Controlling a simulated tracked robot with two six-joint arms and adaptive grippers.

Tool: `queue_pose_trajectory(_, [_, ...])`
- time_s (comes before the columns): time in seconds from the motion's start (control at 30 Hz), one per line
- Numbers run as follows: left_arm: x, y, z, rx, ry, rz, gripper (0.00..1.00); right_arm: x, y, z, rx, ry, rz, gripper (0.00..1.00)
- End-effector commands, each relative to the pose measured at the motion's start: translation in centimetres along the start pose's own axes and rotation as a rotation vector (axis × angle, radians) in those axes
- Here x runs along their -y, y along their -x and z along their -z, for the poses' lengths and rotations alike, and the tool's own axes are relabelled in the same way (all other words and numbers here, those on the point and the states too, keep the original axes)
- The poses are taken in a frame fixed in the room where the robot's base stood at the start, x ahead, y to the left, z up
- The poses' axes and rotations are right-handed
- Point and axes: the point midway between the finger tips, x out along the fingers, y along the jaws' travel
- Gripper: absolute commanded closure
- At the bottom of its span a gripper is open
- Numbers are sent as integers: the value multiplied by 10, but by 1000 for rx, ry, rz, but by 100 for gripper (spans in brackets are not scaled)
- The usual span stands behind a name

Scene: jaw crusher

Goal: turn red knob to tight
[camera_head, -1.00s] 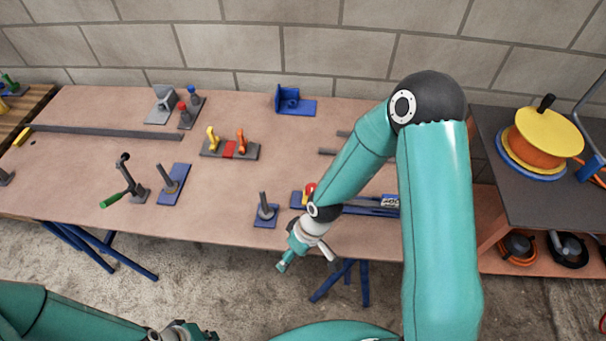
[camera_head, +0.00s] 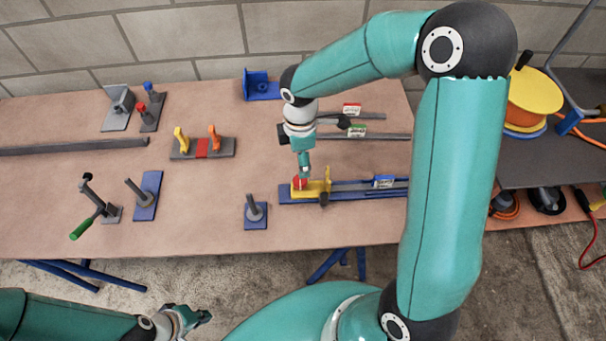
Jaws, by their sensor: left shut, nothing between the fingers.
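A small red knob (camera_head: 297,184) sits at the left end of a yellow fixture (camera_head: 318,188) on a long blue base (camera_head: 288,195). My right gripper (camera_head: 303,174) points down at it from above. Its tip is over or touching the red knob, and the narrow fingers partly hide it. I cannot tell whether they grip it. My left gripper (camera_head: 200,317) is shut and empty at the bottom edge, in front of the table. Another red-topped post (camera_head: 141,107) stands beside a blue-topped one at the back left.
The table (camera_head: 190,230) also holds a plate with yellow and orange handles (camera_head: 222,149), a green-handled lever (camera_head: 84,226) and a blue plate with a post (camera_head: 256,213). Two dark rails (camera_head: 380,136) lie behind the fixture. A cable reel (camera_head: 532,97) stands at the right.

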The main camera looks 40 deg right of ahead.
Motion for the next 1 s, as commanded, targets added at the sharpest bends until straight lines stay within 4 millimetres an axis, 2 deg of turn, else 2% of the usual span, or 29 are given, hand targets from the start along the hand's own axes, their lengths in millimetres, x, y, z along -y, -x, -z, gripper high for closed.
queue_pose_trajectory(0.03, [0,1,0,0,0,0,100,2,-13,0,1,1,8,32])
queue_pose_trajectory(0.2, [-1,3,0,0,0,0,100,2,-50,1,0,3,7,32])
queue_pose_trajectory(0.43, [-1,3,0,-1,0,0,100,1,-85,2,0,4,3,32])
queue_pose_trajectory(0.6, [-1,3,0,-1,0,0,100,0,-96,2,-1,3,1,32])
queue_pose_trajectory(0.9, [-1,3,0,0,0,0,100,0,-98,3,-2,3,0,32])
queue_pose_trajectory(1.0, [-1,3,0,0,0,0,100,0,-97,3,-2,3,0,47])
